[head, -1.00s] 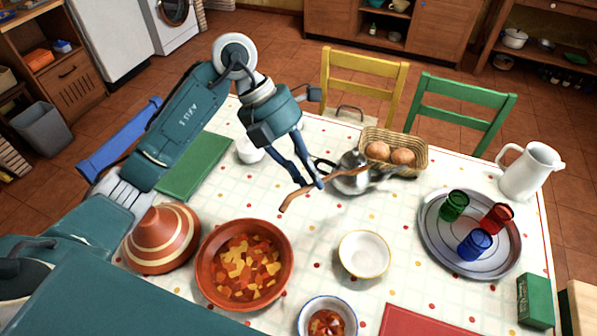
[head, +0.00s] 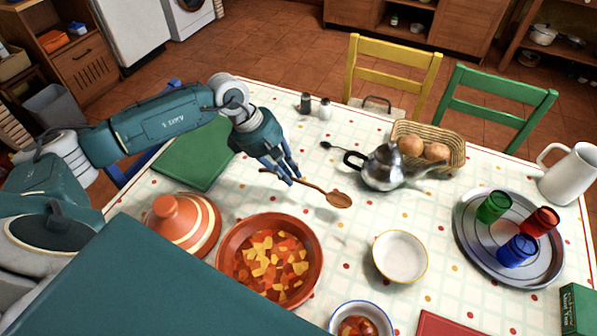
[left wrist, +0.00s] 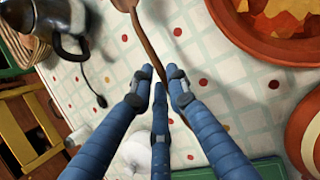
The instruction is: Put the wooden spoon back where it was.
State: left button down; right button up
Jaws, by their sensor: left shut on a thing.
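The wooden spoon (head: 338,199) is held by its handle in my left gripper (head: 287,178), over the table left of the teapot and behind the stew dish. Its bowl end points right. In the left wrist view the spoon's handle (left wrist: 145,42) runs down between the blue fingers (left wrist: 160,80), which are shut on it. The terracotta dish of stew (head: 314,262) stands in front of the spoon; its rim also shows in the left wrist view (left wrist: 245,42). My right gripper is not in view.
A metal teapot (head: 383,168), a dark spoon (head: 332,147) and a bread basket (head: 452,158) lie behind and right. The striped conical lid (head: 180,222), green mat (head: 190,165) and white bowl (head: 400,258) are nearby. A tray (head: 468,250) holds coloured glasses.

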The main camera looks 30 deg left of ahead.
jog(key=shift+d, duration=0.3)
pick_arm(q)
jog(key=shift+f, duration=0.1)
jog(key=shift+f+b, duration=0.95)
jog(key=shift+f, duration=1)
jog(key=shift+f+b, duration=0.7)
jog(key=shift+b, duration=0.05)
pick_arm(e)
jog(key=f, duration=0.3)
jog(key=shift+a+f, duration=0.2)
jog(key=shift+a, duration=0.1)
pick_arm(q)
jog(key=c, duration=1.6)
grip_release()
